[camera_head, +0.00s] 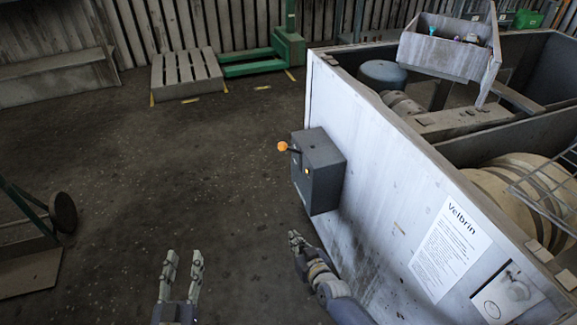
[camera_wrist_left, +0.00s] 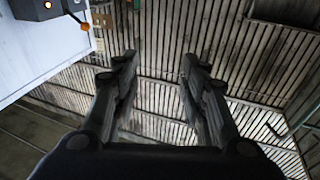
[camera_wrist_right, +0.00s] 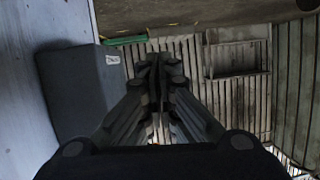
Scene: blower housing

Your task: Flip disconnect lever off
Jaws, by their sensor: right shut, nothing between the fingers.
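The disconnect lever, a dark rod with an orange knob (camera_head: 282,146), sticks out to the left from a grey switch box (camera_head: 322,178) on the white housing wall. The orange knob (camera_wrist_left: 84,27) and part of the box (camera_wrist_left: 38,8) also show at the top left of the left wrist view. My left gripper (camera_head: 183,258) is open and empty, well below and left of the lever. My right gripper (camera_head: 293,236) is shut and empty, below the box and near the wall. In the right wrist view the box (camera_wrist_right: 75,95) is beside the shut fingers (camera_wrist_right: 157,65); the lever does not show there.
The white housing wall (camera_head: 385,190) with a Velbrin label (camera_head: 450,248) runs along the right. A tray of small items (camera_head: 448,52) sits on top. A pallet (camera_head: 186,75) and a green pallet jack (camera_head: 262,60) stand at the back. The floor left of the box is clear.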

